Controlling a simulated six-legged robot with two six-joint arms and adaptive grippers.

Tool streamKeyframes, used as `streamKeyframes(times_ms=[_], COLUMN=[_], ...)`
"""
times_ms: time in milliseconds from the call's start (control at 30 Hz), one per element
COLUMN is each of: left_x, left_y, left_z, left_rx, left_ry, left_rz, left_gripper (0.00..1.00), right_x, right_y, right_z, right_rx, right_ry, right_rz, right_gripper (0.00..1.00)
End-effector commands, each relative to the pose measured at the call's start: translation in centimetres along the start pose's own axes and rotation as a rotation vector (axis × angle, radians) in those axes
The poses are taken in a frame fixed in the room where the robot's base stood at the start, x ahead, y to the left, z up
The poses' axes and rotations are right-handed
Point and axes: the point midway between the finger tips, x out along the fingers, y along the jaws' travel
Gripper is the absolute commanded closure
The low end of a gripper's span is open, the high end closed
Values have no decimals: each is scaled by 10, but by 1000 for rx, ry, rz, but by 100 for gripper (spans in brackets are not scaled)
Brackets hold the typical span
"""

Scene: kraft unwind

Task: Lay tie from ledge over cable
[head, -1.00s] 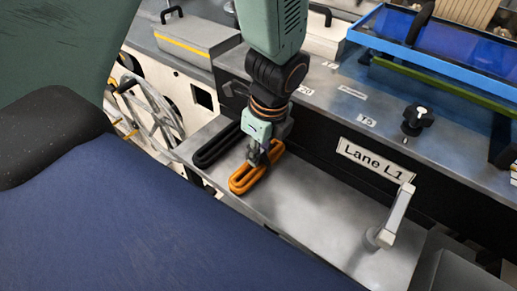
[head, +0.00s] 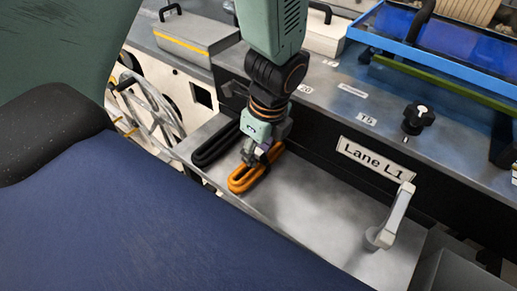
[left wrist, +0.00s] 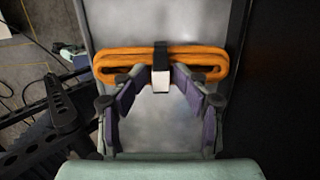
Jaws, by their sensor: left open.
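An orange coiled cable (head: 238,183) lies on a metal ledge (head: 300,205); it spans the upper left wrist view (left wrist: 120,61). A short black tie (left wrist: 160,56) with a white end (left wrist: 160,82) lies across the middle of the cable, the white end toward my gripper. I cannot tell if the tie passes underneath. My left gripper (head: 252,160) is just above the cable. In the left wrist view its fingers (left wrist: 160,88) are apart, one on each side of the tie's white end, with nothing seen gripped. My right gripper is not in view.
A black coiled cable (head: 212,147) lies left of the orange one. A grey lever handle (head: 394,218) stands at the ledge's right part. A black wall with a "Lane L1" label (head: 375,160) rises behind the ledge. The ledge between cable and lever is clear.

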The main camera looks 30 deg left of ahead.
Motion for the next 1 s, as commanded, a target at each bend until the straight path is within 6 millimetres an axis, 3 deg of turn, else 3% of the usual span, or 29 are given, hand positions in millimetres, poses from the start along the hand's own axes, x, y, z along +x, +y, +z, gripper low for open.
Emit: streamKeyframes(times_ms=[267,700,1000], left_x=[-22,-102,-122], left_y=[-2,-3,-2], left_z=[1,1,0], left_rx=[0,2,1], left_ry=[-4,-6,-6], left_rz=[-7,-7,-5], left_gripper=[52,52,52], right_x=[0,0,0], right_y=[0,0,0], right_z=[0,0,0], right_rx=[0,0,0], right_ry=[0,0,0], right_rz=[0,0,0], right_gripper=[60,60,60])
